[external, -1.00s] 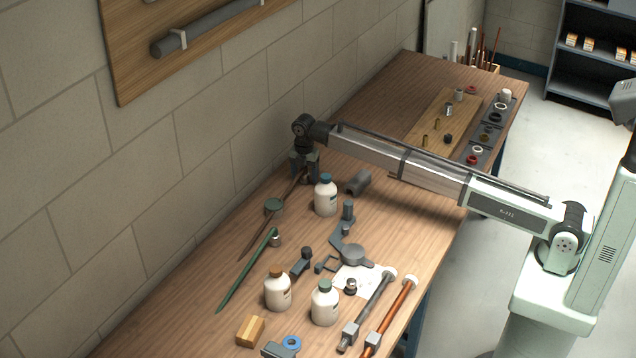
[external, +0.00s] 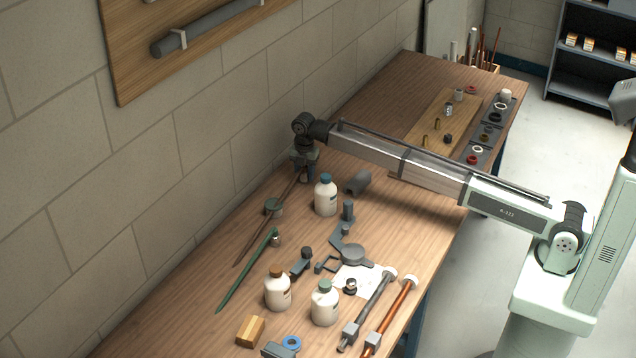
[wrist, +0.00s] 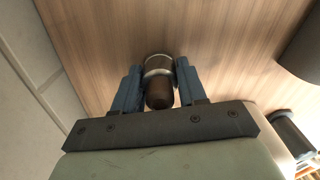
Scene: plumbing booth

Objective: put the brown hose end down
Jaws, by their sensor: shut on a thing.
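My gripper (external: 306,172) is low over the far side of the table, near the wall. In the wrist view, my gripper (wrist: 160,88) is shut on the brown hose end (wrist: 158,94), with a finger on each side. The hose end is dark brown with a pale metal ring. I cannot tell whether it touches the wood.
A white bottle with a blue cap (external: 325,196) stands just right of my gripper. A dark grey pipe piece (external: 358,183) lies beyond it. A green hose (external: 246,270) lies to the front left. The wall (external: 200,180) is close on the left. Bare wood (external: 372,98) is free farther back.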

